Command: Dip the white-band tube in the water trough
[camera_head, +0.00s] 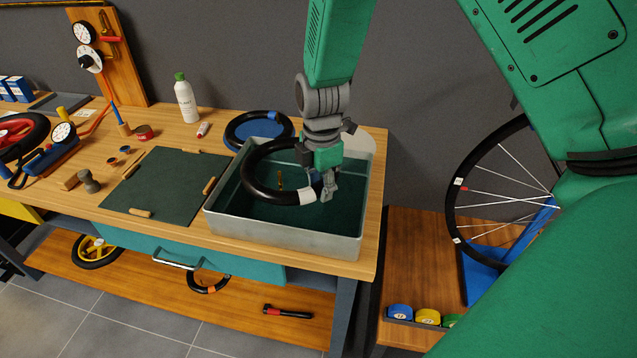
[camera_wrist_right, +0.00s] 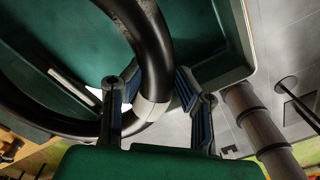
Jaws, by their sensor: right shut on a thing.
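The white-band tube (camera_head: 251,180) is a black ring with one white band (camera_head: 307,197). My right gripper (camera_head: 328,190) is shut on it close beside the band. The tube hangs over the water trough (camera_head: 300,237), a pale rectangular basin with dark green water, and overlaps its opening; I cannot tell whether it touches the water. In the right wrist view the tube (camera_wrist_right: 155,55) passes between the fingers (camera_wrist_right: 152,110), with the white band (camera_wrist_right: 150,108) at them. The gripper hides part of the tube. My left gripper is not in view.
A black ring with a blue centre (camera_head: 263,130) lies behind the trough. A dark green mat (camera_head: 160,185) lies left of it, with small wooden pieces around. A white bottle (camera_head: 185,103) stands at the back. A spoked wheel (camera_head: 452,195) stands right, on a lower bench.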

